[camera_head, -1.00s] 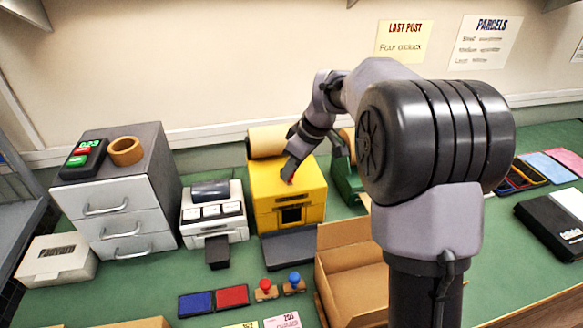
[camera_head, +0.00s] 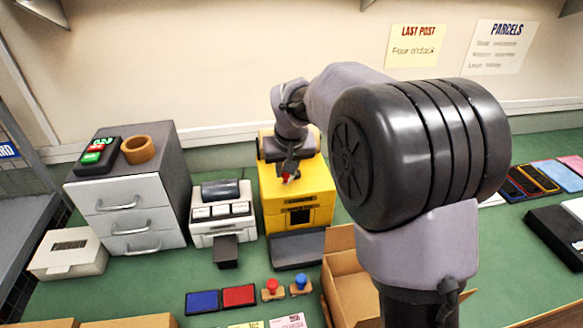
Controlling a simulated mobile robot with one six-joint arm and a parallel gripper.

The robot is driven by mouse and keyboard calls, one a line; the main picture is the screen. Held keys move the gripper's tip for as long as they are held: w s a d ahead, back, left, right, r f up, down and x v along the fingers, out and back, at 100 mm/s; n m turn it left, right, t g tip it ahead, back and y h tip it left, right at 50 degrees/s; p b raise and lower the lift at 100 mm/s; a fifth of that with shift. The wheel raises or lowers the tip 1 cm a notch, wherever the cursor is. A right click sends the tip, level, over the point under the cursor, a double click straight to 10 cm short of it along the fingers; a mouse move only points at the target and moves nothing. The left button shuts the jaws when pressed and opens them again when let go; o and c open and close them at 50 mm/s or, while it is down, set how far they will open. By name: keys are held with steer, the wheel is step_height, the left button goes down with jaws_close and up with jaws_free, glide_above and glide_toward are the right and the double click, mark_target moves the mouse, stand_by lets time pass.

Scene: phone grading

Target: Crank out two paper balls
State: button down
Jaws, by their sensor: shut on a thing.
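A yellow machine (camera_head: 297,196) with a dark slot in its front stands on the green counter. A dark grey tray (camera_head: 296,250) lies in front of it and looks empty of paper balls. My gripper (camera_head: 288,176) is over the top of the yellow machine, shut on a small red part (camera_head: 287,178) there, which may be the crank's knob. The arm hides much of the machine's back, and the crank itself cannot be made out.
A white printer (camera_head: 220,212) and a drawer cabinet (camera_head: 125,190) stand to the left. Red and blue stamps (camera_head: 273,286) and ink pads (camera_head: 220,298) lie in front. An open cardboard box (camera_head: 345,275) is right of the tray. A white box (camera_head: 68,254) sits far left.

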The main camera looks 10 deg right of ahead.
steer(key=m, duration=0.1)
steer(key=w+a+m+h, duration=0.1)
steer(key=shift+m+p, duration=0.3)
steer(key=shift+m, duration=0.1)
steer(key=m, duration=0.1)
steer(key=w+m+h, duration=0.1)
steer(key=m+p, duration=0.1)
steer(key=shift+w+a+r+m+g, duration=0.1)
steer(key=shift+w+a+m+g, duration=0.2)
steer(key=shift+a, duration=0.1)
steer(key=m+p, duration=0.1)
steer(key=w+m+h+p, duration=0.1)
steer(key=m+g+p, duration=0.1)
steer(key=m, duration=0.1)
steer(key=shift+w+a+h, duration=0.1)
steer(key=shift+w+h, duration=0.2)
steer(key=shift+w+m+g+p, duration=0.4)
steer(key=shift+w+m+p, duration=0.1)
steer(key=shift+m+p, duration=0.55)
steer(key=c, duration=1.2)
jaws_free()
steer(key=shift+c, duration=0.2)
